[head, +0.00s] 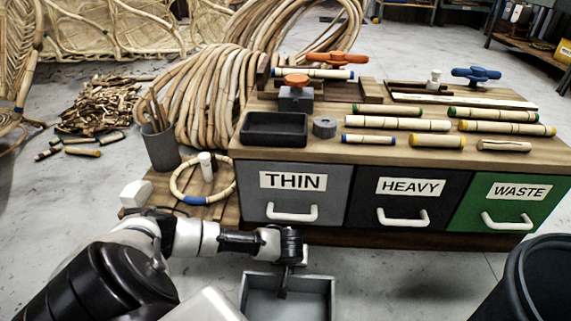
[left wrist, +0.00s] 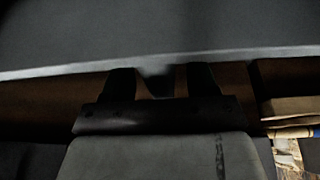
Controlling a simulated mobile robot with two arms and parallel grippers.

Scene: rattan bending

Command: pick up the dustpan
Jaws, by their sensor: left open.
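A grey dustpan (head: 325,296), an open shallow tray, sits on the floor at the bottom of the head view, in front of the cabinet. Its near part is cut off by the frame edge. My left gripper (head: 291,265) points down over the tray's back edge, in front of the THIN drawer. In the left wrist view, its two dark fingers (left wrist: 160,82) are apart with a gap between them. A dark grey surface with a lighter edge (left wrist: 160,63) lies beyond the fingertips; I cannot tell whether it is the dustpan. Contact is unclear. My right gripper is not in view.
A wooden-topped cabinet (head: 345,160) with THIN, HEAVY and WASTE drawers stands right behind the dustpan. A black bin (head: 540,285) stands at the lower right. A low wooden board (head: 222,208) with a rattan ring is left. Floor between the dustpan and bin is clear.

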